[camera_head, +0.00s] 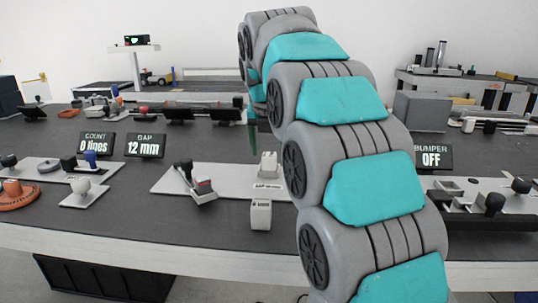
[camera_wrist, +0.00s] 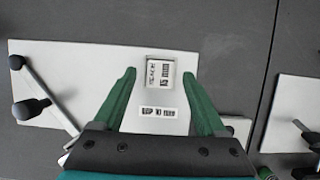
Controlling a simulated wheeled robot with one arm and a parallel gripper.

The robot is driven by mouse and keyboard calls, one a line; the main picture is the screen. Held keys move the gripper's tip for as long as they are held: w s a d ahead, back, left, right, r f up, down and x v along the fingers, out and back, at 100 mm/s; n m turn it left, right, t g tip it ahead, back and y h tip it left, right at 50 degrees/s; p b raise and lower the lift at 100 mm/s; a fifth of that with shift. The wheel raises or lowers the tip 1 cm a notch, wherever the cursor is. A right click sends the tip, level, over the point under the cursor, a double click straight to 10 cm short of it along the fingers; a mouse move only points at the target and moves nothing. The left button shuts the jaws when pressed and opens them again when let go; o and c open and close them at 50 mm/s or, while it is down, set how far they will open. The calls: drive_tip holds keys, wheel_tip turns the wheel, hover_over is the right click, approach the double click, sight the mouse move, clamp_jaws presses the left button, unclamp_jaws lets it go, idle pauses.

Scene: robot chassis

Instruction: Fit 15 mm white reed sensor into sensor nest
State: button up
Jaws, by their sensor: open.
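A small white block marked 15 mm (camera_wrist: 160,74) shows on a white plate (camera_wrist: 100,58) in the wrist view. It appears between the fingertips of my gripper (camera_wrist: 160,74), which is open with both green fingers apart from the block. Height above it is unclear. In the head view, a white block (camera_head: 268,165) stands on the plate behind a gap label (camera_head: 268,187). A second white block (camera_head: 260,214) stands at the plate's front edge. I cannot tell for certain which part is the nest. In the head view my arm hides most of my gripper.
A black-knobbed lever (camera_wrist: 42,85) is at the plate's left in the wrist view. A sign reading GAP 12 mm (camera_head: 145,145) stands behind left. Another white plate (camera_wrist: 295,110) lies to the right.

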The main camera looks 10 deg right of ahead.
drive_tip(key=v, duration=0.9)
drive_tip(key=shift+r, duration=0.2)
drive_tip(key=shift+s, duration=0.2)
